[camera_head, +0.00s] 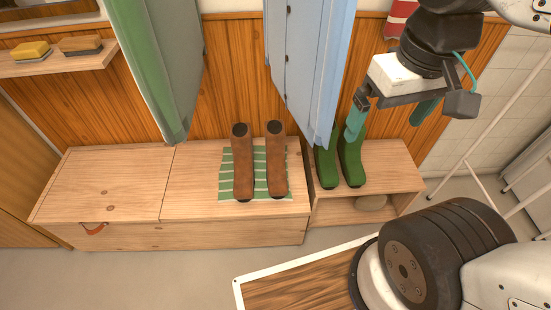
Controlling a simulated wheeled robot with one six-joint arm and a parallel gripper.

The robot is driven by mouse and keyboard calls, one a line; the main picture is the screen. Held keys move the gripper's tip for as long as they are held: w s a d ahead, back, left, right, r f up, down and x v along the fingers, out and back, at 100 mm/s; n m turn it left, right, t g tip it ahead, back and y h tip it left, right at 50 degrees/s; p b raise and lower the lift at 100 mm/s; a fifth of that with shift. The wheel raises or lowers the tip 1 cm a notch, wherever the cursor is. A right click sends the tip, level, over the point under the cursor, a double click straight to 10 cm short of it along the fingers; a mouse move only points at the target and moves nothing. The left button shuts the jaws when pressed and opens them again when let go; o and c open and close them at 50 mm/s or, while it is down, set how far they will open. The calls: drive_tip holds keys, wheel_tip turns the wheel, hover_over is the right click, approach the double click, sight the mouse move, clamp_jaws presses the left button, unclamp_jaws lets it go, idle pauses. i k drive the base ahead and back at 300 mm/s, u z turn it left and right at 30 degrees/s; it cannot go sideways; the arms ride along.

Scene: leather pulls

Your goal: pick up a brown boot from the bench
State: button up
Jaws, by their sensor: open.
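Two brown boots stand upright side by side on a green-and-white striped cloth (226,187) on the wooden bench (120,185). The left brown boot (242,165) and the right brown boot (276,162) have their toes toward me. My gripper (388,116) is at the upper right, above and to the right of the boots, apart from them. It is open, with teal fingers and nothing seen between them. One finger overlaps the tops of the green boots in the picture; whether it touches them I cannot tell.
Green boots (351,165) stand on a lower open shelf unit (400,165) right of the bench. A green coat (165,60) and a blue coat (310,65) hang behind the bench. Brushes lie on a wall shelf (60,65). A leather pull (95,228) is on the bench front.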

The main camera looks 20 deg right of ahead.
sight(274, 135)
drive_tip(key=z, duration=2.75)
drive_tip(key=k, duration=1.75)
drive_tip(key=u, duration=2.25)
